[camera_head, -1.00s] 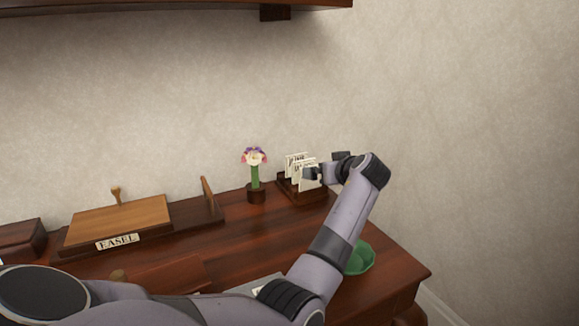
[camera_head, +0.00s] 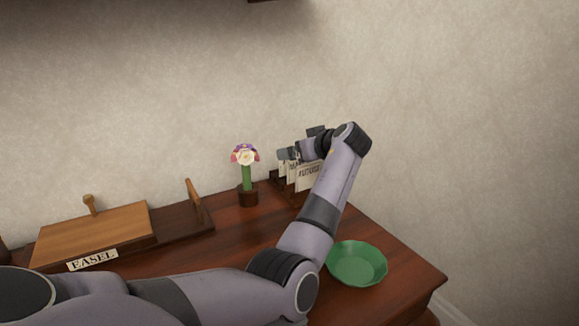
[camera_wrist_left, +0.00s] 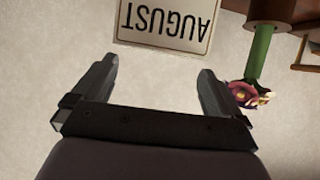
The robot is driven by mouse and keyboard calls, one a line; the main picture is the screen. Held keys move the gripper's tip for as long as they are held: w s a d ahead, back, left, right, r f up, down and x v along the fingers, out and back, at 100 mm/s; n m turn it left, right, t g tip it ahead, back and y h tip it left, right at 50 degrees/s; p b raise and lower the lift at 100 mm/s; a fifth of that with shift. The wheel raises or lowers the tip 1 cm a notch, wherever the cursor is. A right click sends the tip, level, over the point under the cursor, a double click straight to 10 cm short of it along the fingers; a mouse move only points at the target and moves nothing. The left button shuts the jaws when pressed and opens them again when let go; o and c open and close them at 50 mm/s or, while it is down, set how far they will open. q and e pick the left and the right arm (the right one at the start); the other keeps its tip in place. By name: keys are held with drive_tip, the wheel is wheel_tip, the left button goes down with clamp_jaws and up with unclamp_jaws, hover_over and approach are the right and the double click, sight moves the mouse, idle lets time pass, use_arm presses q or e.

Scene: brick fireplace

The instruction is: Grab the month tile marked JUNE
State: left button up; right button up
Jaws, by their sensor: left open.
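Several cream tiles with black lettering stand upright in a dark rack (camera_head: 282,190) at the back right of the desk. The wrist view shows one tile, AUGUST (camera_wrist_left: 165,22), upside down at the top of the picture. I cannot read JUNE on any tile; the ones behind are partly hidden by my arm and by each other. My left gripper (camera_wrist_left: 158,70) is open and empty, with the AUGUST tile beyond its fingertips and apart from them. In the head view the left gripper (camera_head: 288,154) is at the height of the tile tops, partly hiding them.
A flower in a dark pot (camera_head: 247,175) stands just left of the rack. A green bowl (camera_head: 357,264) is at the desk's right, near my arm. A wooden easel (camera_head: 92,235) with an EASEL label lies at the left. The wall is close behind.

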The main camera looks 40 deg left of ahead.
use_arm(q)
drive_tip(key=shift+x, duration=2.8)
drive_tip(key=shift+w+d+f, duration=0.1)
drive_tip(key=shift+w, duration=0.1)
drive_tip(key=c, duration=1.3)
